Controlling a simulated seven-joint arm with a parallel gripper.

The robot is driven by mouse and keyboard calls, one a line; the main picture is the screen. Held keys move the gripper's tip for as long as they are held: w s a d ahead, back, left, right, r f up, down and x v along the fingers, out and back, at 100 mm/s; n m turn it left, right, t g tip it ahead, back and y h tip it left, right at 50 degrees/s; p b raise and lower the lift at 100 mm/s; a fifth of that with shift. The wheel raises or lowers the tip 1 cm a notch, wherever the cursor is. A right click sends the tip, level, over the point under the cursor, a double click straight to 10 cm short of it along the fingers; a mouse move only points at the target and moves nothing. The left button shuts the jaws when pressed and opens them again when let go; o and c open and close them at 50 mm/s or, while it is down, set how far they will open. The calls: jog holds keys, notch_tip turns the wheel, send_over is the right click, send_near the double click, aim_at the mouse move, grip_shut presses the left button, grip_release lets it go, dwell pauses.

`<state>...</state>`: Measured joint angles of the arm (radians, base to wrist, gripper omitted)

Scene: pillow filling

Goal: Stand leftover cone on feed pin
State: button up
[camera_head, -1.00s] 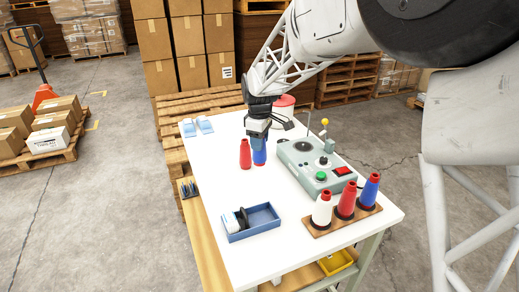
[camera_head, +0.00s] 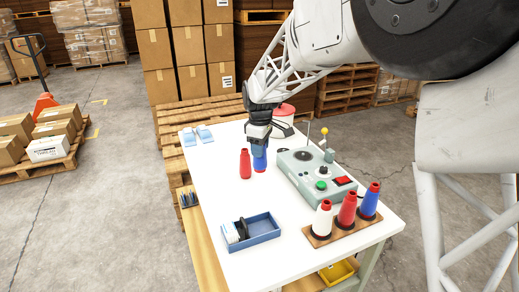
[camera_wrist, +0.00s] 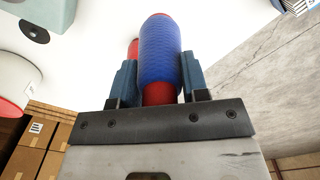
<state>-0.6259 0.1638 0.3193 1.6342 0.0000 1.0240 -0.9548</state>
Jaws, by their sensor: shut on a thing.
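A blue cone (camera_head: 260,162) with a red tip stands upright on the white table, or very close above it. My gripper (camera_head: 260,147) points down over it. In the wrist view the two fingers of my gripper (camera_wrist: 155,82) are shut on the blue cone (camera_wrist: 160,55), one on each side, near its red tip. A red cone (camera_head: 245,165) stands close to its left; it shows partly behind the blue cone in the wrist view (camera_wrist: 133,48). A grey-green machine (camera_head: 318,172) stands to the right, with a thin upright rod (camera_head: 308,133). I cannot tell whether this rod is the feed pin.
A wooden rack (camera_head: 341,231) holds white, red and blue cones at the front right. A blue tray (camera_head: 262,238) with small items lies at the front left. A red-lidded white tub (camera_head: 284,117) stands behind my gripper. The table between cones and tray is clear.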

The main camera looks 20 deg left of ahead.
jog(key=w+f, duration=0.2)
jog(key=w, duration=2.7)
jog(key=shift+f, duration=0.3)
jog(key=shift+w, duration=0.15)
jog(key=shift+f, duration=0.15)
jog(key=shift+f, duration=2.05)
jog(key=shift+f, duration=1.6)
dwell(0.6)
